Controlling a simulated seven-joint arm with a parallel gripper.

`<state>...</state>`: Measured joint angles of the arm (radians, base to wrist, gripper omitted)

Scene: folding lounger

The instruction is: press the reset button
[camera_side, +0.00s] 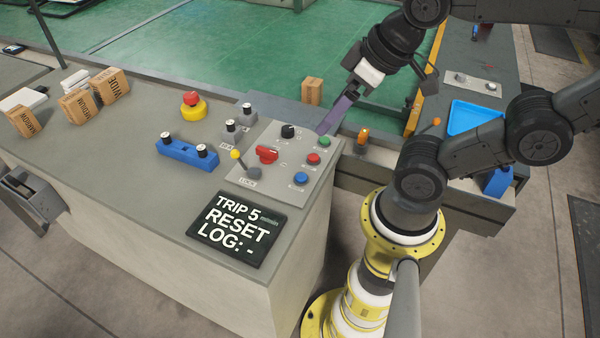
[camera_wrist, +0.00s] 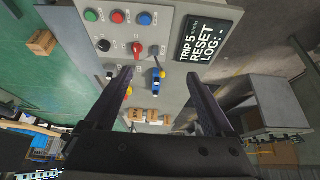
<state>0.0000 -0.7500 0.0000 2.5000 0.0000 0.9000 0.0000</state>
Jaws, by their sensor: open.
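A grey control panel (camera_side: 281,191) sits on the bench top. Its right column has a green button (camera_side: 324,142), a red button (camera_side: 313,159) and a blue button (camera_side: 301,178); they line the top of the wrist view as green (camera_wrist: 91,15), red (camera_wrist: 117,17) and blue (camera_wrist: 145,18). Their labels are too small to read, so I cannot tell which is reset. A black display (camera_side: 238,228) reads "TRIP 5", "RESET", "LOG: -". My gripper (camera_side: 324,128) hangs by the panel's upper edge near the green button. In the wrist view its fingers (camera_wrist: 160,77) are apart and empty.
The panel also carries a black knob (camera_side: 288,131), a red rotary switch (camera_side: 267,154) and a yellow-tipped lever (camera_side: 236,154). A blue block (camera_side: 188,153), a yellow-based emergency stop (camera_side: 194,105) and cardboard boxes (camera_side: 110,84) stand left. A small orange-topped post (camera_side: 362,137) stands right.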

